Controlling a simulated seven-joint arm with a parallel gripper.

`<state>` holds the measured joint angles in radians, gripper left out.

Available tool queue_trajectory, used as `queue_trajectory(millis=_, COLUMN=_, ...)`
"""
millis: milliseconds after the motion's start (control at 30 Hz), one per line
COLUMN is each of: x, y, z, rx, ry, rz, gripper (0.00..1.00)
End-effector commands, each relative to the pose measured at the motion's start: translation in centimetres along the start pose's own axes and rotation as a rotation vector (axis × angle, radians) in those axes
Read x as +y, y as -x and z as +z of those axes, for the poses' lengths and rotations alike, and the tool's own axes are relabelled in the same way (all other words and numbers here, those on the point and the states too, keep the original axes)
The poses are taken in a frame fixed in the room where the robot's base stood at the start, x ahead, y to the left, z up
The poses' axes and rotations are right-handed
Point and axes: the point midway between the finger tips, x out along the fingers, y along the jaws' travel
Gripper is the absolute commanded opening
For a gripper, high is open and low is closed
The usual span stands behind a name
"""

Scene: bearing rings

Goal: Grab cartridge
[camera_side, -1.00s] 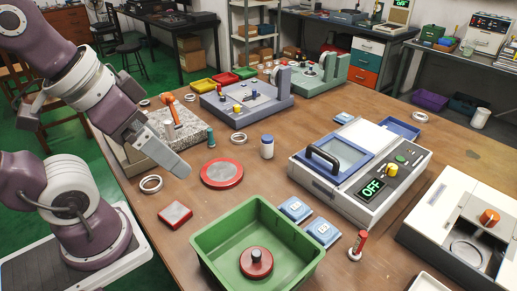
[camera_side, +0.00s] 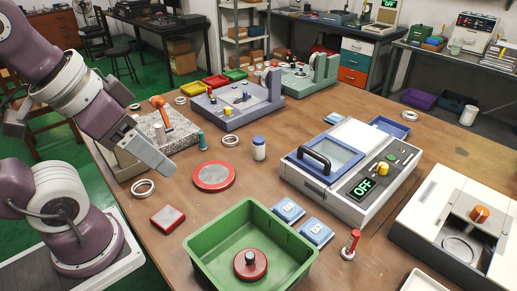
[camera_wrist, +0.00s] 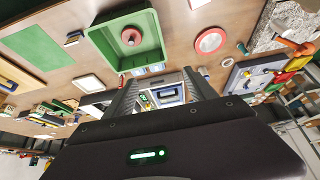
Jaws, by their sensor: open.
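No part here is plainly marked as the cartridge, so I cannot tell which one it is. A white cylinder with a blue cap (camera_side: 259,149) stands upright on the bench in the side view. A small teal cylinder (camera_side: 202,140) stands beside the granite block. A red-and-white upright piece (camera_side: 350,245) stands right of the green bin. My gripper (camera_side: 166,167) is above the bench's left part, near the granite block and apart from these pieces. In the wrist view my gripper (camera_wrist: 160,82) shows two spread fingers, open, with nothing seen held between them.
Blue cards (camera_side: 288,210) lie beside the white machine marked OFF (camera_side: 340,207).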

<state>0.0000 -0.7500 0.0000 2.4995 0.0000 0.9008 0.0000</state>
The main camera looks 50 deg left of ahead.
Motion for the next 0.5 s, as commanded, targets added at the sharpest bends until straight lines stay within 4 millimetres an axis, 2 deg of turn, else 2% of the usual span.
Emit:
queue_trajectory(millis=67, x=0.0, y=0.6, z=-0.4, rx=0.003, ry=0.000, rz=0.000, gripper=0.65)
queue_trajectory(millis=167, x=0.0, y=3.1, z=-1.9, rx=0.008, ry=0.000, rz=0.000, gripper=0.65)
queue_trajectory(millis=200, x=0.0, y=4.5, z=-2.6, rx=0.009, ry=0.000, rz=0.000, gripper=0.65)
queue_trajectory(millis=233, x=-0.5, y=4.2, z=-4.0, rx=0.019, ry=0.014, rz=-0.026, gripper=0.65)
queue_trajectory(millis=400, x=-4.6, y=0.6, z=-13.8, rx=0.166, ry=0.074, rz=-0.177, gripper=0.65)
queue_trajectory(millis=500, x=-7.0, y=-1.4, z=-18.7, rx=0.249, ry=0.088, rz=-0.227, gripper=0.65)
